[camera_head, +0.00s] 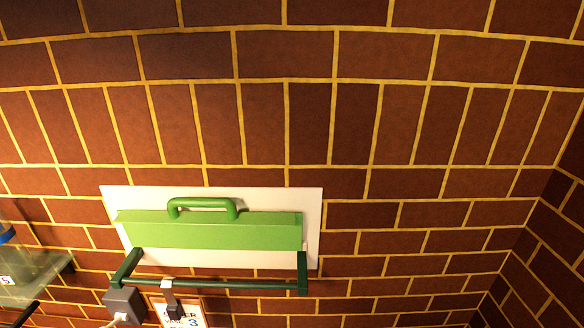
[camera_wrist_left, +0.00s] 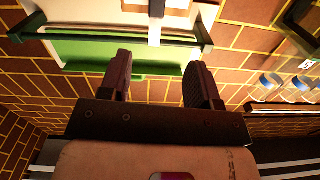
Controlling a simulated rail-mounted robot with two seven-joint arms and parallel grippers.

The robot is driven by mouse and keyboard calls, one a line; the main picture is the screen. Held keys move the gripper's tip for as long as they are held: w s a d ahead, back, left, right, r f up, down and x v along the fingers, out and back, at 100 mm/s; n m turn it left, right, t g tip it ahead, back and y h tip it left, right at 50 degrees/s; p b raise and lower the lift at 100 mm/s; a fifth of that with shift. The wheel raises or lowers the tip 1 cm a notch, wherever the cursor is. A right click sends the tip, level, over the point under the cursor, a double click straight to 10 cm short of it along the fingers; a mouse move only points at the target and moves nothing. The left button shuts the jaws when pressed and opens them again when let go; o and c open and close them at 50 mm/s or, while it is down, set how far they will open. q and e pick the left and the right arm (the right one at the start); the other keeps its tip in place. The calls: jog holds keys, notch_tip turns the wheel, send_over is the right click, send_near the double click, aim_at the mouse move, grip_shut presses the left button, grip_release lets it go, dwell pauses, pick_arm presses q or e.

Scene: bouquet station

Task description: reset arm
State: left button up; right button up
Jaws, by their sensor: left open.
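My left gripper (camera_wrist_left: 157,85) shows in the left wrist view. Its two dark fingers are apart with nothing between them. They point toward the brick wall and a green box with a dark green rail, which stand beyond the fingertips. Neither gripper shows in the head view, and my right gripper is in neither view.
In the head view a green box (camera_head: 210,233) with a handle sits on a white wall panel (camera_head: 312,225). A dark green rail (camera_head: 220,284) runs below it. A glass shelf (camera_head: 35,282) is at the left. Blue-lidded jars (camera_wrist_left: 285,85) stand at right in the wrist view.

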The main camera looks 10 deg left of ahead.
pick_arm(q)
jog(key=s+f+m+g, duration=0.35)
jog(key=f+g, duration=0.45)
jog(key=f, duration=0.3)
jog(key=s+d+f+g+h+p, duration=0.1)
jog(key=s+d+f+g, duration=0.2)
jog(key=s, duration=0.3)
jog(key=s+d+f+g+h+p, duration=0.1)
jog(key=s+d+f+g+h, duration=0.1)
jog(key=s+d+f, duration=0.2)
jog(key=shift+s+d+g+h, duration=0.3)
jog(key=shift+s+d+g, duration=0.1)
jog(key=shift+s+d, duration=0.85)
jog(key=shift+a, duration=0.1)
